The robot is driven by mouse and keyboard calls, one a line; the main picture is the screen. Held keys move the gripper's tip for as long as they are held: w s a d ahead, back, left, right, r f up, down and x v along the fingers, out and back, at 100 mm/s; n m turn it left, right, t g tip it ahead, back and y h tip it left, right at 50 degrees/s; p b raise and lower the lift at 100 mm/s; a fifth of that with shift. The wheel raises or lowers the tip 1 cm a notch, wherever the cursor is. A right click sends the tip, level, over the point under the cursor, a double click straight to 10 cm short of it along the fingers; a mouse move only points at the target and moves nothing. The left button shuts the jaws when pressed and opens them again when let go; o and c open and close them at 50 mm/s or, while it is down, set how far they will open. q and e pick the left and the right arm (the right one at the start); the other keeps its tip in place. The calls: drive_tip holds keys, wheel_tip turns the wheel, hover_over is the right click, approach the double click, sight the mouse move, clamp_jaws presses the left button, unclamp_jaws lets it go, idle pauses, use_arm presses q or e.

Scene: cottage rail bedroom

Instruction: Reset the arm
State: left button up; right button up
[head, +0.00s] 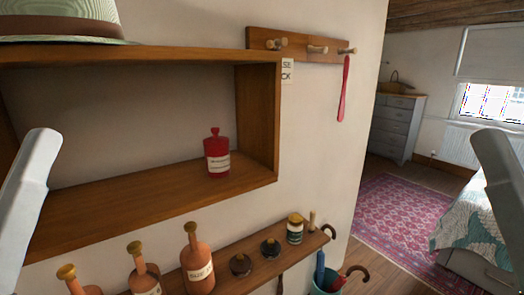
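Only a grey-white link of each of my arms shows in the head view, one at the left edge and one at the right edge. Both links slant in from the sides and touch nothing that I can see. Neither of my grippers is in the picture, so I cannot see their fingers or whether they hold anything.
A wooden wall shelf (150,205) holds a red labelled bottle (217,156), with a straw hat (62,24) on top. A lower shelf (262,283) carries brown bottles (197,265) and jars. A peg rail (297,46) is above. Open floor with a pink rug (400,212) lies right.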

use_arm(q)
wheel_tip(320, 180, up, 18)
drive_tip(key=p, duration=1.4)
drive_tip(key=shift+r+p, duration=0.2)
drive_tip(key=shift+p, duration=0.15)
use_arm(e)
wheel_tip(320, 180, up, 18)
drive_tip(key=shift+r, duration=0.2)
